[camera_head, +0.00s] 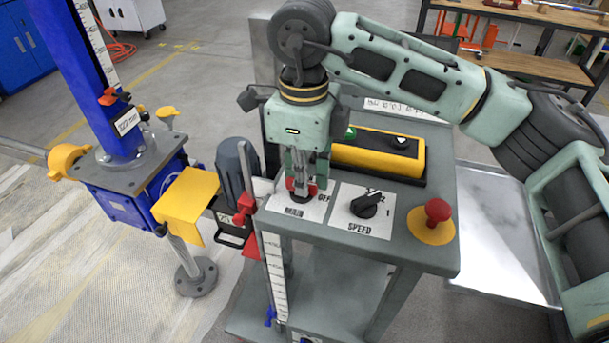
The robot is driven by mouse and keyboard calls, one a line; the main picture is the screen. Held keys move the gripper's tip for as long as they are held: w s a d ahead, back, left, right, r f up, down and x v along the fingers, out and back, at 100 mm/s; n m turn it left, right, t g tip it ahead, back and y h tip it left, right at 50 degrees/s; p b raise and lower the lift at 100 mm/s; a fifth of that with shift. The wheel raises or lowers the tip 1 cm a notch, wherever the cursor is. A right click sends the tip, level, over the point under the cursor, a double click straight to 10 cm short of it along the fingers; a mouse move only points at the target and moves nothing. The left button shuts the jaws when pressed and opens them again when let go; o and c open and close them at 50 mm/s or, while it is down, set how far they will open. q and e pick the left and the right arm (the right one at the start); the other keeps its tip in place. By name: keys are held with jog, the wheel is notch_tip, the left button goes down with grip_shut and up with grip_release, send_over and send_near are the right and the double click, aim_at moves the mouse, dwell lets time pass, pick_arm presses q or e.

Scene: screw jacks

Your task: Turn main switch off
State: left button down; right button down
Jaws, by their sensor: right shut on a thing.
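The main switch (291,184) sits on the left part of the grey control console, above a white plate (291,210) lettered "MAIN" with part of "OFF" showing. A bit of red shows at the switch between the fingers. My right gripper (304,188) points straight down over the plate and is shut on the main switch, hiding most of it. The switch's exact angle cannot be told. My left gripper is not in view.
Right of the main plate is the black speed knob (365,204), then a red mushroom button (438,210) on yellow. A yellow box (378,156) with buttons stands behind. A blue screw jack (120,120) stands left; a scaled rod (275,265) rises at the console's front-left.

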jog(key=c, duration=1.8)
grip_release()
notch_tip(320, 180, up, 12)
jog(key=shift+r, duration=0.15)
